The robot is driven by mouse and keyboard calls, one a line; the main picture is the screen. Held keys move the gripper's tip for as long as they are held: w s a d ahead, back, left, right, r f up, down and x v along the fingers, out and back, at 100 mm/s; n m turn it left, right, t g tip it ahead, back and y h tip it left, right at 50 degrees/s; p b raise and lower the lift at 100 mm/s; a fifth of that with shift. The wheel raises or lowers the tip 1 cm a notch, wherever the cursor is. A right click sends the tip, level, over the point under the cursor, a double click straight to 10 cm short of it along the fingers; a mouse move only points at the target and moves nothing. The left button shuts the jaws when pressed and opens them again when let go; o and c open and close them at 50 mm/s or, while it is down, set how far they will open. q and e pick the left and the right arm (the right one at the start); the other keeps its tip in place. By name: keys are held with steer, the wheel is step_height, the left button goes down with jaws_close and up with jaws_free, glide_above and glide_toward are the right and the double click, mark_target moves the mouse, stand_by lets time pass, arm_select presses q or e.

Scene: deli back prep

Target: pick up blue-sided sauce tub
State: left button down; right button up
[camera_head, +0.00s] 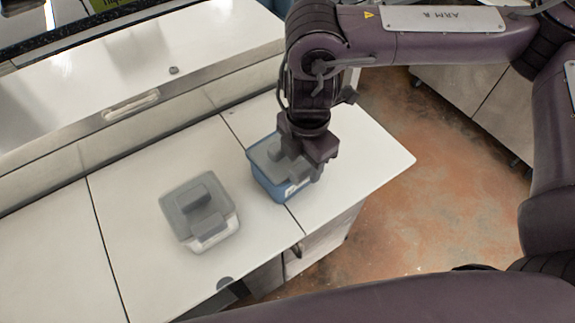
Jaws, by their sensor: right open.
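The blue-sided sauce tub (272,185) stands on the white counter near its front edge. It has a grey lid with a raised block on top. My right gripper (303,158) points down over the right part of this tub and hides some of its lid. The gripper is open. I cannot tell whether its fingers touch the lid or the raised block. A second tub (217,238), with pale sides and a similar grey lid, stands apart to the left. My left gripper is not in view.
The white counter (130,215) has free room left of the pale tub and right of the blue one. A steel unit with a handle (131,104) runs along the back. Reddish floor (425,200) shows beyond the counter's right end.

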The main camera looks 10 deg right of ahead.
steer(key=shift+f, duration=0.9)
steer(key=shift+s, duration=0.1)
steer(key=shift+f, duration=0.1)
jaws_close()
stand_by(0.6)
